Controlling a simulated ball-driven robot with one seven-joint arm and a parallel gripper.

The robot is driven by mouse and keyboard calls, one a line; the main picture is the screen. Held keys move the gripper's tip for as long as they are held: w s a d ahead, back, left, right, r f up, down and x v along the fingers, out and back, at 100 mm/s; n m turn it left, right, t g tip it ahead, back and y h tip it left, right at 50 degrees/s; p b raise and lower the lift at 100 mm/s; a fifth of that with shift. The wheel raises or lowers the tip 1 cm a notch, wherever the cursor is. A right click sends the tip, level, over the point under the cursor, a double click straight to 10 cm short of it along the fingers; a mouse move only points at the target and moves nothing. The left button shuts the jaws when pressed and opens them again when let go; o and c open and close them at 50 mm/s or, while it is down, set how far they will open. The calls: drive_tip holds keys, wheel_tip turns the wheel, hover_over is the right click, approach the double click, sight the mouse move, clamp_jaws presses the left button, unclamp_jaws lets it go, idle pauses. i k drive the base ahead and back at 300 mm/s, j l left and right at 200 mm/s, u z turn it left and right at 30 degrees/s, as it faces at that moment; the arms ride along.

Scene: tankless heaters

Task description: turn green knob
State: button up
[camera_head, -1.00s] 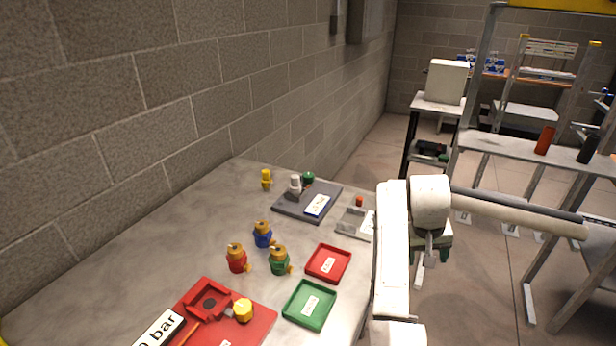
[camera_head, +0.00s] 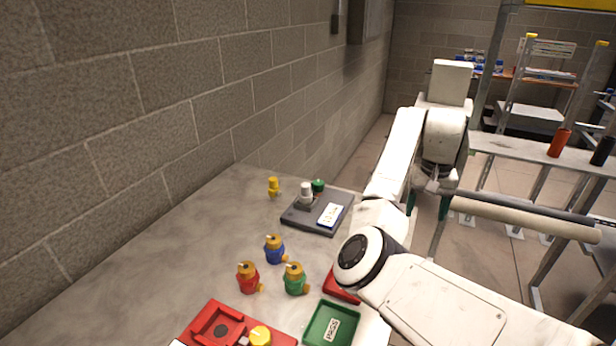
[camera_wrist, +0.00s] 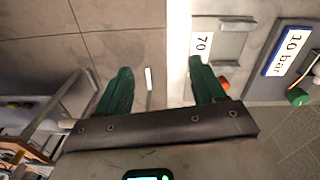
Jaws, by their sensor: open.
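A round green knob (camera_head: 318,186) sits at the back edge of a dark grey plate (camera_head: 316,211), beside a white fitting (camera_head: 306,193). The green knob also shows in the wrist view (camera_wrist: 298,97), at the far right next to the "10 bar" label. My gripper (camera_head: 427,203) hangs to the right of the plate, past the table's right side, pointing down. In the wrist view its two green fingers (camera_wrist: 160,80) are spread apart with nothing between them. The knob lies outside the fingers, to their right. My arm hides part of the table's right side.
Red, blue and green valves with yellow tops (camera_head: 274,249) stand mid-table; a yellow one (camera_head: 273,187) stands near the plate. A green tray (camera_head: 331,325) and a red base (camera_head: 221,325) are in front. A brick wall (camera_head: 150,100) borders the left.

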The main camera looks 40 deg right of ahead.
sight(318, 185)
drive_tip(key=i, duration=1.2)
